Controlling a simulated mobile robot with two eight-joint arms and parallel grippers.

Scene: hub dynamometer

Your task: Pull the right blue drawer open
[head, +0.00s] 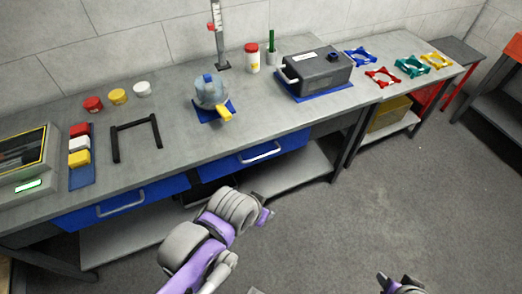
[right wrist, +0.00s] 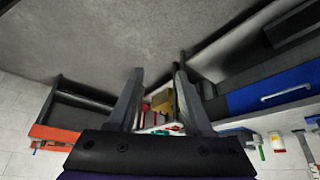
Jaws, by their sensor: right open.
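The right blue drawer (head: 235,164) is set under the worktop at the middle of the bench and looks closed, its front level with the bench. Its pale bar handle (head: 262,153) is free. A blue drawer front (right wrist: 270,90) with a bar handle (right wrist: 287,95) also shows at the right of the right wrist view. My left gripper (head: 268,216) is in front of and below the right drawer, apart from its handle; its jaw opening is unclear. My right gripper (head: 402,282) is over the floor at the bottom right, away from the drawer. Its fingers (right wrist: 160,70) are apart and empty.
A left blue drawer (head: 125,207) with its own handle sits further left. A lower shelf (head: 290,172) lies beneath the right drawer. The floor (head: 400,190) at right is clear.

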